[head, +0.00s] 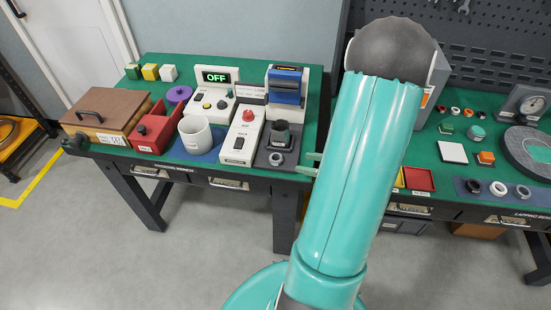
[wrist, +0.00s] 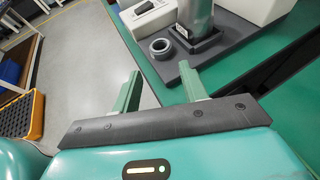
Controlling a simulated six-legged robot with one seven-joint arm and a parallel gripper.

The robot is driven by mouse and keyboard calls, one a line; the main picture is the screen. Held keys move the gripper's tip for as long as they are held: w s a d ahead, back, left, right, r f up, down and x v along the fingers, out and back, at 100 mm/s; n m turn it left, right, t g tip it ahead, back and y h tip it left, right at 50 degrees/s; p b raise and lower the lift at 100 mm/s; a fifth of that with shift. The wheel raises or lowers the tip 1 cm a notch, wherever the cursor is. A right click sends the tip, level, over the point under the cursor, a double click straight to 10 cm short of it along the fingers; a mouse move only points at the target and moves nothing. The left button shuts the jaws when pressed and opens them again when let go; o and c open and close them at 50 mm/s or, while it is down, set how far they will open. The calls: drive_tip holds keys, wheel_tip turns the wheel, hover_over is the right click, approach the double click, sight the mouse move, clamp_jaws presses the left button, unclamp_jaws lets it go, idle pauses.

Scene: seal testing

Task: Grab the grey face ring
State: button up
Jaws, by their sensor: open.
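A small grey ring (head: 276,158) lies flat on a dark plate near the front edge of the left bench. In the wrist view the grey ring (wrist: 160,47) shows with its dark hole facing up, beyond the fingertips. My gripper (wrist: 162,84) is open and empty, its two green fingers apart and short of the ring. In the head view the fingertips of my gripper (head: 311,163) show at the bench edge, right of the ring. Another grey ring (head: 522,191) lies on the right bench beside a white ring (head: 498,188) and a black ring (head: 473,186).
A cylinder in a dark square socket (wrist: 195,40) stands close beside the ring. A white box with a red button (head: 243,137) is to its left, and a blue-topped device (head: 287,88) behind. The bench front edge is close to the ring. Open floor (head: 225,250) lies in front.

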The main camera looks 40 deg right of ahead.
sight(272, 156)
drive_tip(key=x, duration=1.1)
drive_tip(key=shift+d, duration=0.1)
drive_tip(key=shift+s, duration=0.1)
drive_tip(key=c, duration=0.6)
drive_tip(key=shift+r, duration=0.1)
